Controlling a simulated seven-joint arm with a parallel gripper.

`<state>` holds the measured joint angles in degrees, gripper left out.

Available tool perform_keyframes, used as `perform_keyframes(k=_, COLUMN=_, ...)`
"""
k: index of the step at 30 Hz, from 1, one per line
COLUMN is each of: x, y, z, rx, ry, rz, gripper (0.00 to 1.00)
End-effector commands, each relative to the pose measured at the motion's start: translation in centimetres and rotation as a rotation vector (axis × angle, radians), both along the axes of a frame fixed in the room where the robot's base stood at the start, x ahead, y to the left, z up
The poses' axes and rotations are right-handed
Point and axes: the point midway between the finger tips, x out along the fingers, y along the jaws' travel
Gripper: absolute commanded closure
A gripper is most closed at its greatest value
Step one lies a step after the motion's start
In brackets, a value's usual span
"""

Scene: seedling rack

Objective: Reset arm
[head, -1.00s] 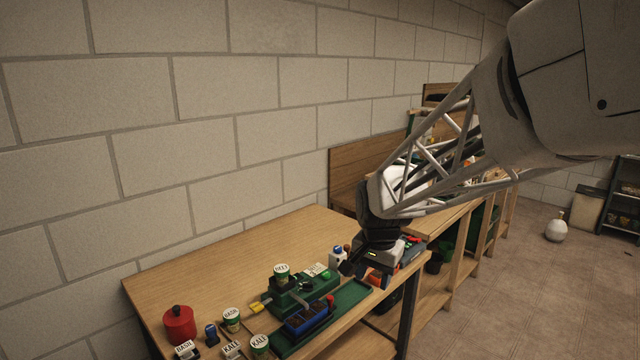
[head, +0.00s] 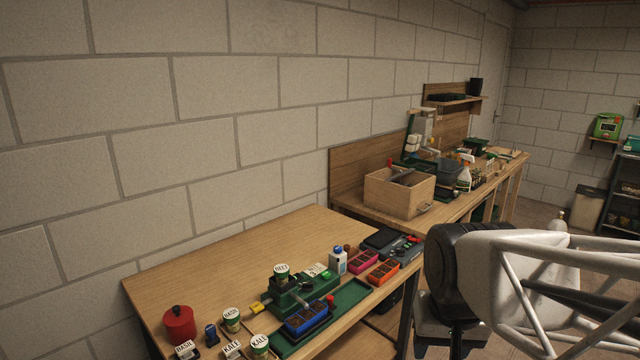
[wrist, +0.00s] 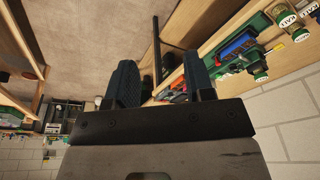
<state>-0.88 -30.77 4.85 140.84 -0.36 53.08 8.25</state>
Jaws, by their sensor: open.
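My gripper shows in the wrist view (wrist: 160,88) with its two dark fingers apart and nothing between them. In the head view my arm is at the lower right, off the front edge of the wooden bench (head: 230,262), and the fingertips are out of frame. A green rack (head: 300,296) with a BEET pot (head: 281,270) on it stands on the bench. A blue tray (head: 306,318) with dark soil sits at its front. The green mat (head: 350,296) lies beneath and beside them.
A red jar (head: 179,325) and several labelled pots (head: 232,320) stand at the bench's front left. A white bottle (head: 338,261), a pink tray (head: 363,261) and an orange tray (head: 382,272) are at its right. A wooden box (head: 399,194) sits on the further bench. The bench's back left is clear.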

Motion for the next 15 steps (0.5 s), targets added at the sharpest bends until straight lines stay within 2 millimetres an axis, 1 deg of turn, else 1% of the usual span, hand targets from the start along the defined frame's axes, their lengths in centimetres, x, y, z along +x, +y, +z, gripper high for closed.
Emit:
perform_keyframes(k=1, x=-1.1, y=-0.2, z=-0.1, rx=-0.005, ry=-0.007, rz=0.015, gripper=0.52)
perform_keyframes(k=6, x=-3.7, y=-0.6, z=-0.5, rx=-0.021, ry=-0.017, rz=0.069, gripper=0.52)
perform_keyframes(k=10, x=-4.8, y=-0.8, z=-0.7, rx=-0.029, ry=-0.021, rz=0.093, gripper=0.52)
perform_keyframes(k=15, x=-5.2, y=-0.8, z=-0.8, rx=-0.032, ry=-0.022, rz=0.103, gripper=0.52)
